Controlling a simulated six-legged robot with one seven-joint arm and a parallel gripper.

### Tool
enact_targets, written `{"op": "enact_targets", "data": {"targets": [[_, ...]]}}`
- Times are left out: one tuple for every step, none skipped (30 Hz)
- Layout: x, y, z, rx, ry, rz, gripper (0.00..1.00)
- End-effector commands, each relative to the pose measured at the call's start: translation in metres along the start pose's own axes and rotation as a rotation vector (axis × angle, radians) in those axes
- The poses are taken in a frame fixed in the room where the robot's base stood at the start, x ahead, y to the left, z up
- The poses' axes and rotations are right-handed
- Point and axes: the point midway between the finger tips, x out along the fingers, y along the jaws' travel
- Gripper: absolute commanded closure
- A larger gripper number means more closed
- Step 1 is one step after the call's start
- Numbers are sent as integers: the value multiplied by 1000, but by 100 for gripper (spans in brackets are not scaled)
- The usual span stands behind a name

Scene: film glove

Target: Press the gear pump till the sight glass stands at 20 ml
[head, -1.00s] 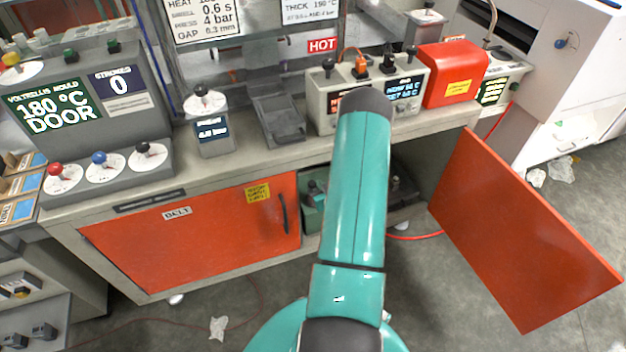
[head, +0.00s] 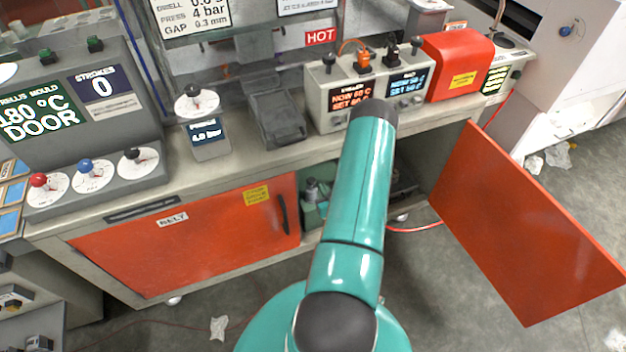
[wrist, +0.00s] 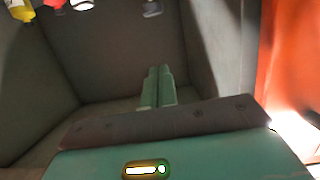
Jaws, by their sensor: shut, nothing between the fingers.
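My gripper (wrist: 158,88) shows in the wrist view as two slim green fingers side by side, shut and empty, pointing into a grey cabinet compartment. In the head view my gripper is hidden behind my own teal arm. A green boxy unit with a dark top (head: 313,203) stands in the open cabinet under the bench, partly covered by my arm. I cannot tell whether it is the gear pump. I see no readable sight glass in either view.
The orange cabinet door (head: 525,225) stands open at the right; the left orange door (head: 185,245) is shut. Several bottle-like items, one with yellow (wrist: 20,10), are cut off at the wrist view's top edge. The grey compartment wall (wrist: 115,50) lies ahead of the fingers.

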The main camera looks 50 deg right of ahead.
Motion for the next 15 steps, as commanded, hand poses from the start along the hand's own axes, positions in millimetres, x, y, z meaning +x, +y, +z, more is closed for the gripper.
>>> {"op": "enact_targets", "data": {"targets": [[0,-1,0,0,0,-1,100],[0,0,0,0,0,-1,100],[1,0,0,0,0,-1,100],[2,0,0,0,0,-1,100],[4,0,0,0,0,-1,100],[7,-1,0,0,0,-1,100],[11,-1,0,0,0,-1,100],[15,-1,0,0,1,-1,100],[21,-1,0,0,2,-1,100],[26,-1,-1,0,2,-1,100],[32,0,-1,0,2,-1,100],[40,0,-1,-1,2,-1,100],[46,0,0,-1,1,-1,100],[52,-1,-1,-1,2,-1,100],[61,-1,0,0,1,-2,100]]}}
